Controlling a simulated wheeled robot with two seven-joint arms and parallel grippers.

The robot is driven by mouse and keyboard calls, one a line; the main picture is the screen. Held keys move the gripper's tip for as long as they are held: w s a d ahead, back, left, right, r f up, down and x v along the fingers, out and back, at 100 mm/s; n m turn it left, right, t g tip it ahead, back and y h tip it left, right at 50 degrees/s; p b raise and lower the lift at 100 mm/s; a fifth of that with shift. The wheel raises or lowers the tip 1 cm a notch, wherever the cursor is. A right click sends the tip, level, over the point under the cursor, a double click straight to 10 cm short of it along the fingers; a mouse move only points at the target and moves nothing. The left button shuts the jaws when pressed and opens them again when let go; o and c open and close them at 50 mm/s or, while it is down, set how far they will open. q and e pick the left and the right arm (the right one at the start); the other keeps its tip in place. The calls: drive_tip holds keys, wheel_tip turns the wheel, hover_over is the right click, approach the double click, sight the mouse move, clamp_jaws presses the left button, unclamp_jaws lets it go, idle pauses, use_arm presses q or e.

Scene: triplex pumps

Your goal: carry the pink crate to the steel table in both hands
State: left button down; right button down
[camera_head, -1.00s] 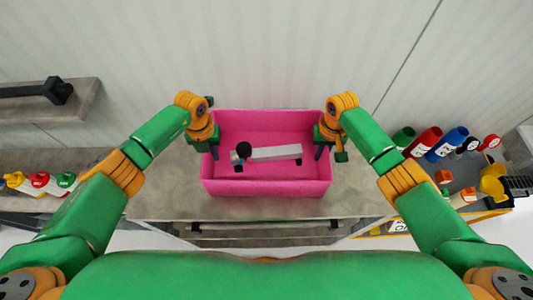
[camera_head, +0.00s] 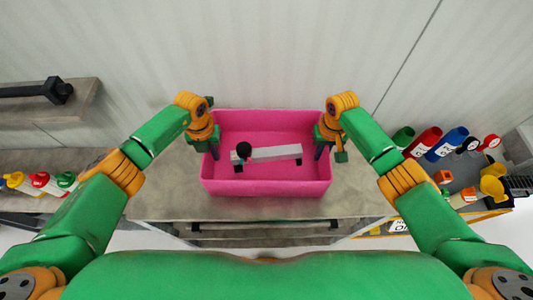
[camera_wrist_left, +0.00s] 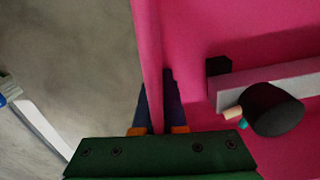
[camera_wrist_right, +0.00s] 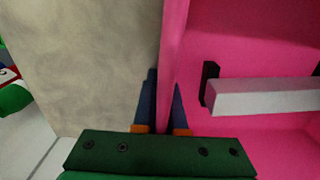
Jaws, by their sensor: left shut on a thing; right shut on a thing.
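The pink crate (camera_head: 270,188) is in the middle of the head view, over or on a grey stone-like counter (camera_head: 160,205); I cannot tell whether it touches it. A pale grey bar-shaped part with a black round knob (camera_head: 275,153) lies inside it. My left gripper (camera_head: 213,148) is shut on the crate's left wall (camera_wrist_left: 149,60). My right gripper (camera_head: 320,148) is shut on its right wall (camera_wrist_right: 173,50). Both wrist views show the fingers on either side of a wall. No steel table can be made out for sure.
Red, yellow and green bottles (camera_head: 42,181) stand on the left. Red and blue containers (camera_head: 447,143) and other small items crowd the right side. A wall shelf with a black bar (camera_head: 35,91) is at the upper left. A pale panelled wall (camera_head: 270,50) stands behind the crate.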

use_arm(q)
drive_tip(key=shift+r, duration=0.1)
use_arm(e)
drive_tip(key=shift+r, duration=0.1)
